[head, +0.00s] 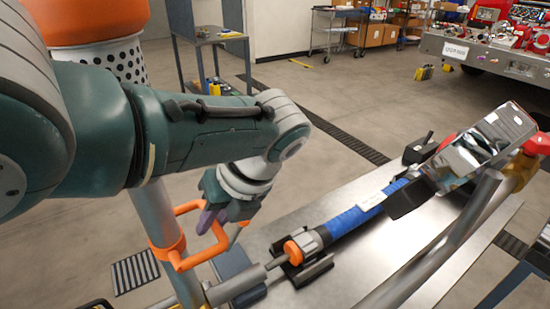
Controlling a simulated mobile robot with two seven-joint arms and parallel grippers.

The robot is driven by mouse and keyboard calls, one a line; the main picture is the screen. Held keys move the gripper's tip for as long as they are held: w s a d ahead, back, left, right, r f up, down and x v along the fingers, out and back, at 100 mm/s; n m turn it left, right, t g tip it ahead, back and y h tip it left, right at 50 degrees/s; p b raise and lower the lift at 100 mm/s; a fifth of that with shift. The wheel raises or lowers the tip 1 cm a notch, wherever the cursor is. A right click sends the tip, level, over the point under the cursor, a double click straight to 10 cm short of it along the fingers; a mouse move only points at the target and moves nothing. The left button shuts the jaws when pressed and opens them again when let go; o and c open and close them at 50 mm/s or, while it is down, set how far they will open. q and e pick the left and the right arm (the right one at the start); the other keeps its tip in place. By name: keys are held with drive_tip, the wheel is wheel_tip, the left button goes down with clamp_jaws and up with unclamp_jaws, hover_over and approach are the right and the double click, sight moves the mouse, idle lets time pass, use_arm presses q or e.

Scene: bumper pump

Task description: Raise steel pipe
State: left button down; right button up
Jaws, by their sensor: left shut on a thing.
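A grey steel pipe (153,212) stands at the lower left, slightly tilted, with an orange collar and an orange loop handle (184,264) on it. My left gripper (208,222) is at the upper right part of this handle, with its purple fingertips against it. It is shut on the handle; the fingers partly hide the grip. The lower end of the pipe runs off the bottom of the view. My right gripper is not in view.
A metal table (350,255) carries a blue-sleeved tool (352,218) with an orange collar, lying in black holders. A shiny metal block (490,137) and a slanted grey bar (440,252) stand at the right. Behind are a small workbench (208,36), shelves and open floor.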

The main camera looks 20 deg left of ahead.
use_arm(q)
drive_tip(key=shift+d+f, duration=0.1)
drive_tip(key=shift+d, duration=0.05)
drive_tip(key=c, duration=0.8)
unclamp_jaws()
drive_tip(key=shift+w, duration=0.1)
drive_tip(key=shift+c, duration=0.2)
drive_tip(key=p+v, duration=0.4)
drive_tip(key=v, duration=0.6)
drive_tip(key=shift+p, duration=0.35)
